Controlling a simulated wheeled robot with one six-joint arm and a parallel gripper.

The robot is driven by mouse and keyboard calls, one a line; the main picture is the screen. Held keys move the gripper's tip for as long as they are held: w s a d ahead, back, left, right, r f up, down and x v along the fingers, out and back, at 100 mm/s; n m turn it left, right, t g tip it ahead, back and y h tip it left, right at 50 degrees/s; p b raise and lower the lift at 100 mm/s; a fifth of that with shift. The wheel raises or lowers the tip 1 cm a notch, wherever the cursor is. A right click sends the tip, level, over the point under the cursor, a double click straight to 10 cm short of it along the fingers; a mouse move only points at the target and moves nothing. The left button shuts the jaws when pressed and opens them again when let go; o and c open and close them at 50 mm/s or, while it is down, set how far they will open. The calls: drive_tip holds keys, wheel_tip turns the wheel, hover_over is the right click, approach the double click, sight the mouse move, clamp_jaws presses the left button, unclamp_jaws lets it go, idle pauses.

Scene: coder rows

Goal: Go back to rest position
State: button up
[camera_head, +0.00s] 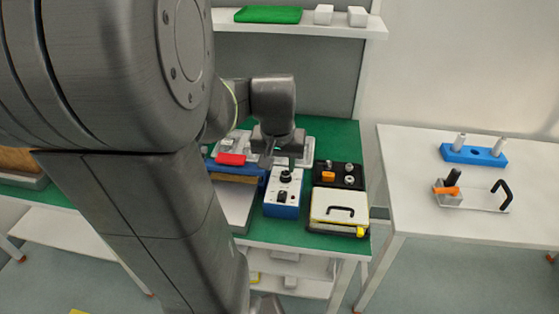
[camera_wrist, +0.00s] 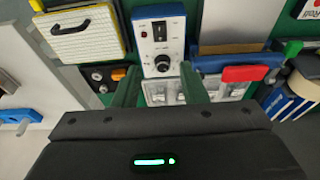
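My gripper (camera_head: 280,157) hangs over the green-topped table, just behind the blue-and-white control box (camera_head: 284,196). In the wrist view my gripper (camera_wrist: 160,86) shows two fingers spread apart, with nothing held between them. The control box (camera_wrist: 158,36), with its black knob, lies beyond the fingertips. Grey metal parts show between the fingers, apparently farther below. My large grey arm covers the left and middle of the head view and hides part of the table.
A red-handled blue device (camera_head: 231,159) stands left of the box. A black panel (camera_head: 338,175) and a handled case (camera_head: 339,208) stand right. A white table (camera_head: 420,225) holds a blue block (camera_head: 473,154) and a clamp (camera_head: 450,186). A shelf (camera_head: 300,29) is behind.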

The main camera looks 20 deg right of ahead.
sight(282, 194)
drive_tip(key=shift+f, duration=0.1)
idle(0.3)
drive_tip(key=b+x, duration=0.1)
drive_tip(key=x, duration=1.2)
drive_tip(key=shift+f+b, duration=0.3)
drive_tip(key=shift+f, duration=0.1)
drive_tip(key=shift+w, duration=0.1)
drive_tip(key=shift+r, duration=0.1)
